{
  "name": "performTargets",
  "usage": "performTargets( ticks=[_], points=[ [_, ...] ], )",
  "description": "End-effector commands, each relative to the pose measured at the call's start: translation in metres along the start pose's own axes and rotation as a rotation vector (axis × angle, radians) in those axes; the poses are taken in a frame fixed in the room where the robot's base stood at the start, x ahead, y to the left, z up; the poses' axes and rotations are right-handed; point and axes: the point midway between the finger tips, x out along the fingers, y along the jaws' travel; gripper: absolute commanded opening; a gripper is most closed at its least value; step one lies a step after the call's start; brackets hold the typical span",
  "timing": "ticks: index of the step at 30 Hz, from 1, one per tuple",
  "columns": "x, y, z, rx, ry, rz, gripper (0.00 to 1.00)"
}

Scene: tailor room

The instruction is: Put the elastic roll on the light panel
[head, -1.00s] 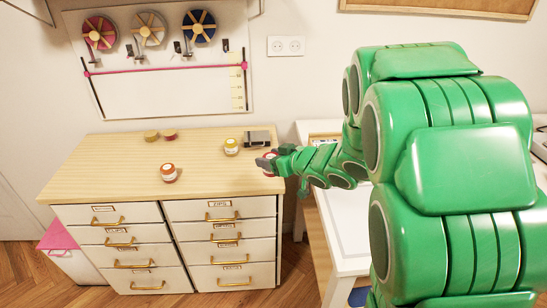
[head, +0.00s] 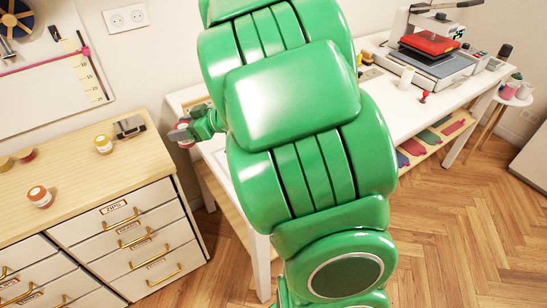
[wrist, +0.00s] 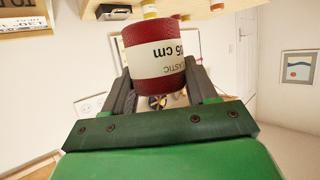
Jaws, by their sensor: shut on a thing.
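The elastic roll (wrist: 156,47) is a dark red cylinder with a white label reading "elastic" and "5 cm", upside down in the wrist view. My gripper (wrist: 160,80) is shut on it, one finger on each side. In the head view my gripper (head: 183,136) holds the roll (head: 180,126) in the air, between the drawer cabinet and the white table.
The wooden-topped cabinet (head: 70,170) holds an orange-red roll (head: 40,197), a yellow roll (head: 103,144) and a dark metal box (head: 130,127).

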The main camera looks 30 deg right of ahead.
Motion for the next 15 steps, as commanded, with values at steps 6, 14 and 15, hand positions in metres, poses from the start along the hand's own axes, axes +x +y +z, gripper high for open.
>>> performTargets(
  ticks=[6, 14, 15],
  points=[
    [-0.037, 0.011, 0.013, -0.005, -0.003, -0.009, 0.28],
    [-0.08, 0.014, 0.029, -0.009, 0.0, -0.026, 0.28],
    [-0.086, 0.014, 0.032, -0.01, 0.0, -0.027, 0.28]
  ],
)
